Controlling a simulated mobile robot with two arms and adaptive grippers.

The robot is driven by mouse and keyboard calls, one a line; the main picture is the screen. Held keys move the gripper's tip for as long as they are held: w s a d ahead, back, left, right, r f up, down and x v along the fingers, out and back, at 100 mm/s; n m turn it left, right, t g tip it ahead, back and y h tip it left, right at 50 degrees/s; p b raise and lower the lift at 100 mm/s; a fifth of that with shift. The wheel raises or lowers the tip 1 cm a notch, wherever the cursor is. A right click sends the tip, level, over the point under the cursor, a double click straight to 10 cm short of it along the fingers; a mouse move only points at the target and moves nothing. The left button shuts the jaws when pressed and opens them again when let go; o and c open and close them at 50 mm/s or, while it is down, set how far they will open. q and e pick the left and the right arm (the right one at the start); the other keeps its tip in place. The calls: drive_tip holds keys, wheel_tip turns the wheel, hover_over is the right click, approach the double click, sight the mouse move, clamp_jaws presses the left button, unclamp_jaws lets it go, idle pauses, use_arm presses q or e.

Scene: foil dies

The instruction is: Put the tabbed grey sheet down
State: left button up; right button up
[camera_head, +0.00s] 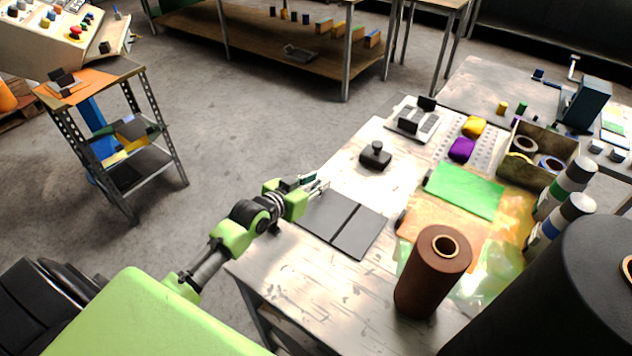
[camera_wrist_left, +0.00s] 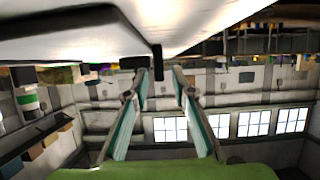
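The grey sheet (camera_head: 338,222) is dark and flat, with a darker line across its middle. It appears to lie on the near left part of the worktable. My left gripper (camera_head: 321,185) is at its far left corner. In the left wrist view, the two fingers of this gripper (camera_wrist_left: 161,76) are apart. A narrow dark piece (camera_wrist_left: 157,62), perhaps the sheet's tab, shows between the fingertips with gaps on both sides. Whether the fingers touch the sheet is not clear. My right gripper is not in view.
A brown roll (camera_head: 432,276) stands on the worktable (camera_head: 335,300) right of the sheet. A green sheet (camera_head: 464,191) lies beyond it, near a box of rolls (camera_head: 553,171). A dark handled block (camera_head: 375,156) stands behind the sheet. Bare tabletop lies in front.

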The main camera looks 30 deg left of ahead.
use_arm(q)
drive_tip(key=shift+s+d+f, duration=0.15)
drive_tip(key=shift+s+f, duration=0.15)
drive_tip(key=shift+f, duration=0.35)
drive_tip(key=shift+w+r, duration=0.1)
drive_tip(key=shift+r, duration=0.25)
drive_tip(key=shift+r+p, duration=0.1)
drive_tip(key=shift+p, duration=0.2)
drive_tip(key=v, duration=0.7)
drive_tip(key=b+v, duration=0.1)
drive_tip(key=v, duration=0.2)
drive_tip(key=shift+a+r, duration=0.25)
drive_tip(key=shift+r, duration=0.15)
drive_tip(key=shift+v, duration=0.85)
